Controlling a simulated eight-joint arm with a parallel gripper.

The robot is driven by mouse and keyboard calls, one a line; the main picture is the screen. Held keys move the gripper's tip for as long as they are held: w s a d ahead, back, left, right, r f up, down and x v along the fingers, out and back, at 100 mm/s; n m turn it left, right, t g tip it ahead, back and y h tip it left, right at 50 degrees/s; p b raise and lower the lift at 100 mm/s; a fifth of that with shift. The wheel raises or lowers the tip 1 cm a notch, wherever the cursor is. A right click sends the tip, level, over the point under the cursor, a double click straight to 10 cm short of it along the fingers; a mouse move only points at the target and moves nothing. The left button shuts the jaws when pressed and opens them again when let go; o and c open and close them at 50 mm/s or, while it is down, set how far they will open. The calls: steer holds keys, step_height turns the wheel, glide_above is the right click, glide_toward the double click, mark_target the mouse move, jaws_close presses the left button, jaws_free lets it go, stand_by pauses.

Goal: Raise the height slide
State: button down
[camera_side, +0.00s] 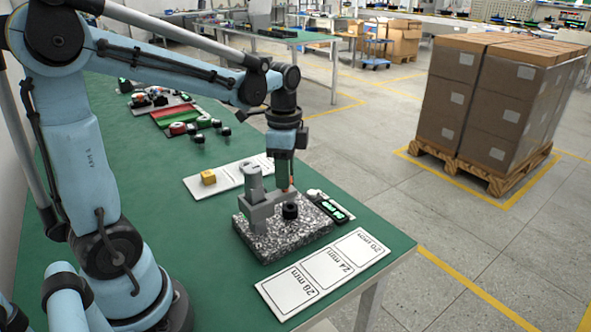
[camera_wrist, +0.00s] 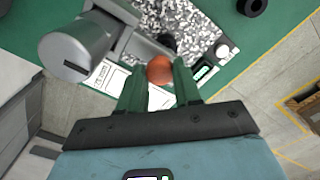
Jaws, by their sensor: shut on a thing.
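A grey height stand (camera_side: 254,182) with a thick round post and a slide arm (camera_side: 262,209) stands on a speckled granite block (camera_side: 285,240). In the wrist view the post's round grey top (camera_wrist: 75,50) is at upper left. My gripper (camera_side: 290,184) points down beside the post, at the slide's right end. In the wrist view my gripper (camera_wrist: 159,75) has its green fingers on both sides of an orange-red knob (camera_wrist: 159,68) and is shut on it. A black round part (camera_side: 290,211) sits on the granite below the slide. The knob's link to the slide is largely hidden.
A white card (camera_side: 323,273) marked 20, 24 and 28 mm lies in front of the block. A small device with a green display (camera_side: 332,207) is at its right. A yellow block (camera_side: 208,177) lies on a white sheet behind. The table edge is close on the right.

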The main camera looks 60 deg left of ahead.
steer(key=shift+r, duration=0.75)
steer(key=c, duration=0.8)
jaws_free()
step_height(320, 180, up, 12)
steer(key=shift+r, duration=0.1)
